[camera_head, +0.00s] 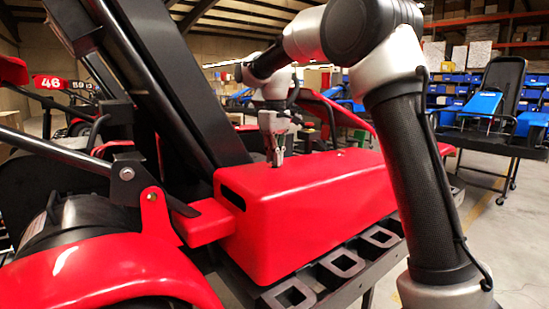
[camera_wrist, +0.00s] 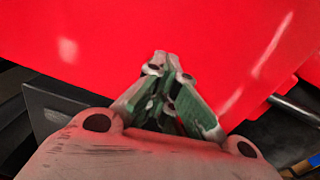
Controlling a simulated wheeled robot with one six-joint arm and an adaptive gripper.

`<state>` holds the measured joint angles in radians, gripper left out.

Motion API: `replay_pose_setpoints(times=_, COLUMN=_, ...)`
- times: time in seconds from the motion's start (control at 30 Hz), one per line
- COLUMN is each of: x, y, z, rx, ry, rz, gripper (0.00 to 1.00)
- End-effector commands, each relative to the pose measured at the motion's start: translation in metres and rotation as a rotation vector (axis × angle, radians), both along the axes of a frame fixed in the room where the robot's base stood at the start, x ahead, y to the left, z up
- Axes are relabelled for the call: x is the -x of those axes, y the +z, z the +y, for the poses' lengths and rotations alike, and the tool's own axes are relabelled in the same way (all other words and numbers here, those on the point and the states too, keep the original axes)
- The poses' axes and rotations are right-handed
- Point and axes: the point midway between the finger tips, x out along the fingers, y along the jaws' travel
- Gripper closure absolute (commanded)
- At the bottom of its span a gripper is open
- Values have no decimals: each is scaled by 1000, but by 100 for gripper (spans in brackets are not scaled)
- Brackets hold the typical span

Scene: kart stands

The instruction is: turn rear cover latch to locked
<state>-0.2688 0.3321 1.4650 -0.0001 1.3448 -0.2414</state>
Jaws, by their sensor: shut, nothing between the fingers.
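The red rear cover (camera_head: 315,205) is a long box-shaped body on the kart in the middle of the head view. In the wrist view the red cover (camera_wrist: 110,35) fills the upper part. My gripper (camera_head: 275,163) points down over the cover's top near its back left part. Its closed fingertips show in the wrist view (camera_wrist: 166,58), with nothing between them. I cannot tell whether the tips touch the cover. I cannot clearly make out the latch in either view; my gripper hides part of the cover.
A black slanted beam (camera_head: 165,85) rises close to the left of my gripper. A dark rail with square openings (camera_head: 340,263) runs along the cover's front. A red fender (camera_head: 105,275) is at lower left. A cart with a blue bin (camera_head: 482,104) stands far right.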

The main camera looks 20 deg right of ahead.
Motion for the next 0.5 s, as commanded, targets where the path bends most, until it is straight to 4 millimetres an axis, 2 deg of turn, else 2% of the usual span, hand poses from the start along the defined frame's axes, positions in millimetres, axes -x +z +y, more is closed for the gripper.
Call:
replay_pose_setpoints(times=0.2, x=0, y=0, z=0, rx=0, ry=-89, rz=-1, gripper=100)
replay_pose_setpoints(times=0.5, x=0, y=0, z=0, rx=0, ry=-132, rz=-1, gripper=100)
